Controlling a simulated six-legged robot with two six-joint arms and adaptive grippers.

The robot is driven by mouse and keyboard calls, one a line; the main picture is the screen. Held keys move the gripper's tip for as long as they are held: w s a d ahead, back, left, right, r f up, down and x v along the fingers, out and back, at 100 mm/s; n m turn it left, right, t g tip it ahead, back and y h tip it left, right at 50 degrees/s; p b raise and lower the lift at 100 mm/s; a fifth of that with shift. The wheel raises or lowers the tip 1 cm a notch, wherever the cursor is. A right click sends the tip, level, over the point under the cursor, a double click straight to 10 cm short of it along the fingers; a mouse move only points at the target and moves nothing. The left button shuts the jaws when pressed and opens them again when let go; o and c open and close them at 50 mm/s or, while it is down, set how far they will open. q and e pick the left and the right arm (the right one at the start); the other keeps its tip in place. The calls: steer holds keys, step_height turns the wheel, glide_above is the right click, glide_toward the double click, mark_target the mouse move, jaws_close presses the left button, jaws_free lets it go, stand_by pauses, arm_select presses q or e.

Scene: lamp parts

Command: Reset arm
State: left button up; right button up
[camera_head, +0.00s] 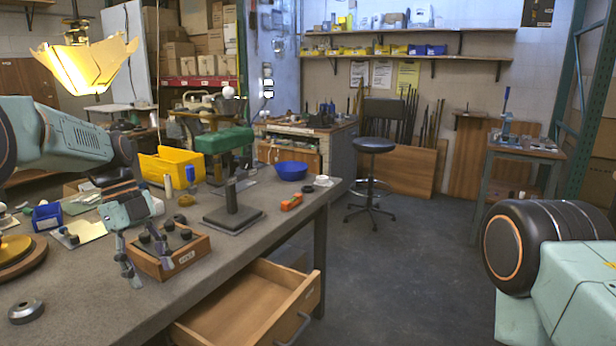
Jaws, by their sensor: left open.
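My left gripper (150,270) points down at the small wooden box (184,262) with black knobs on the table. Its fingers are apart, and I see nothing held between them. One finger shows in front of the box's left end and the other over its top; I cannot tell whether they touch it. A glowing yellow lampshade (85,64) is at the upper left. A round wood-and-brass base (18,262) is at the left edge, partly cut off. A grey metal disc (26,311) lies near the front. My right gripper is out of view; only my right arm shows.
The grey table (120,300) also holds a black stand (233,212), a yellow bin (172,166), a blue bowl (291,171) and an orange tool (291,202). An open wooden drawer (262,308) juts out below. A stool (373,146) stands behind on clear floor.

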arm_select(q)
step_height(320, 180, down, 12)
steer(key=d+n+y, duration=0.1)
steer(key=d+n, duration=0.2)
steer(key=n, duration=0.1)
steer(key=s+d+f+n+y, duration=0.1)
steer(key=s+d+f+n, duration=0.1)
steer(key=s+f+n, duration=1)
steer(key=s+d+f+n+t, duration=0.1)
steer(key=s+f+n, duration=0.2)
steer(key=s, duration=0.9)
steer(key=s+d+f+n+t+y, duration=0.1)
steer(key=s+f+n, duration=0.2)
steer(key=s, duration=1)
steer(key=shift+s+f+n, duration=0.15)
steer(key=shift+s+n, duration=0.05)
steer(key=shift+n, duration=0.8)
steer(key=shift+w, duration=0.1)
